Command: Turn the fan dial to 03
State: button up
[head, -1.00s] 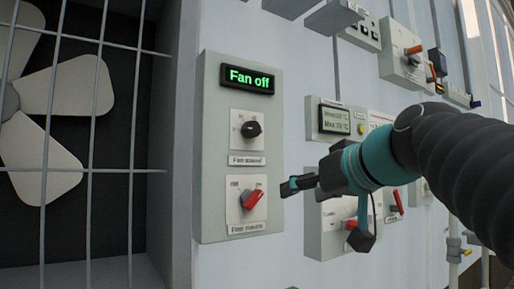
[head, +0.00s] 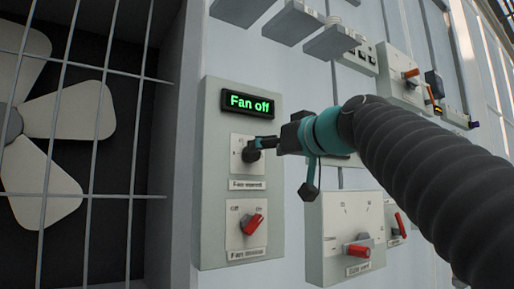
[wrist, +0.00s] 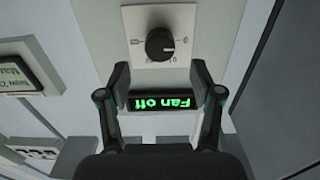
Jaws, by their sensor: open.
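The fan dial is a black round knob (head: 250,153) on a white plate with a worn label beneath it, in the upper part of a grey panel. In the wrist view, which is upside down, the dial (wrist: 160,44) lies just beyond my fingertips, centred between them. My gripper (head: 264,143) is open in front of the dial, partly covering it in the head view. In the wrist view my gripper (wrist: 160,73) has its two fingers spread wide with nothing between them. The dial's scale marks are too small to read. The display (head: 248,105) above reads "Fan off".
A red rotary switch (head: 252,224) sits below the dial on the same panel (head: 212,180). A caged fan (head: 60,125) is at the left. Right of the panel are a box with a red knob (head: 357,251) and more wall-mounted units.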

jog(key=shift+p+x, duration=0.55)
jog(key=shift+x, duration=2.4)
jog(key=c, duration=1.1)
